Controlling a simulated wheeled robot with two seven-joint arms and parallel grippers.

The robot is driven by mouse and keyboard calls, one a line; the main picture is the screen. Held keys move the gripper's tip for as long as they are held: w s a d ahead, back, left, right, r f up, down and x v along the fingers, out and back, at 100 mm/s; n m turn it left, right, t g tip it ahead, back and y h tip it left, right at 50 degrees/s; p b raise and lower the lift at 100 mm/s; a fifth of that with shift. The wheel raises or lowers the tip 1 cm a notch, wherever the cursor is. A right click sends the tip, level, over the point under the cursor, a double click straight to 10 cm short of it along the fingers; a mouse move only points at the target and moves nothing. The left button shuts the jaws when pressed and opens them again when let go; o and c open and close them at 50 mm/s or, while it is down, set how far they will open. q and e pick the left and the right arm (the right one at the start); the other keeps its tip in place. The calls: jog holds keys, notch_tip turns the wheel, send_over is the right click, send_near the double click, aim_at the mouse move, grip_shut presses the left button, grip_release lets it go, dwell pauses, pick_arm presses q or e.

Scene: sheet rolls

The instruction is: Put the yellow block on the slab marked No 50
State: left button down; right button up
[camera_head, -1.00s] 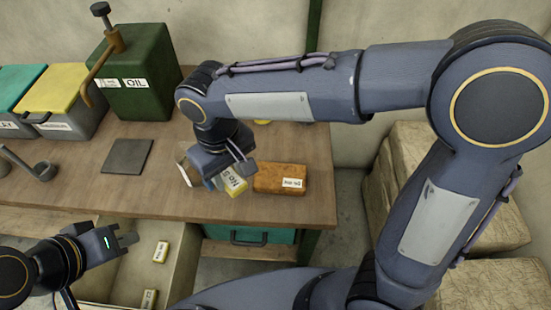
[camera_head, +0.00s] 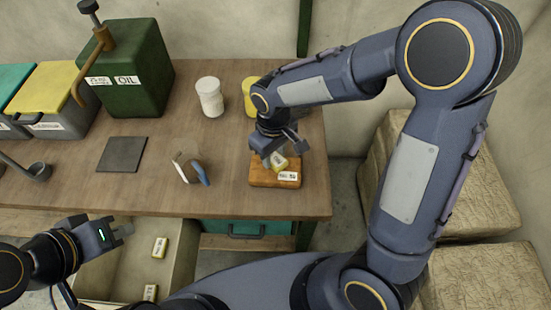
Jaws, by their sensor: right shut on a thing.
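The yellow block (camera_head: 280,164) with a pale label is in my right gripper (camera_head: 276,157), which is shut on it. An orange-brown slab (camera_head: 261,179) lies flat near the table's right front; the small print on its white label is too blurred to read. The block is over this slab, low and tilted; I cannot tell whether they touch. My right gripper and wrist hide the slab's back part. My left gripper (camera_head: 124,231) is open and empty, above the left side of the open drawer.
The open drawer (camera_head: 186,240) holds two small yellow labelled blocks. On the table (camera_head: 230,195) are a dark plate (camera_head: 122,154), a blue-handled item (camera_head: 190,168), a white jar (camera_head: 210,98), a yellow container (camera_head: 249,96) and a green oil can (camera_head: 140,70). Wrapped bales (camera_head: 450,195) stand right.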

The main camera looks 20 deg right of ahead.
aim_at(276, 156)
jog(key=shift+w+d+f, duration=0.1)
jog(key=shift+d+f, duration=0.05)
jog(key=shift+f, duration=0.8)
jog(key=shift+d+f, duration=0.1)
jog(key=shift+f, duration=0.8)
jog(key=shift+f+b, duration=0.2)
jog(key=shift+b, duration=0.1)
jog(key=o, duration=1)
jog(key=shift+r, duration=0.1)
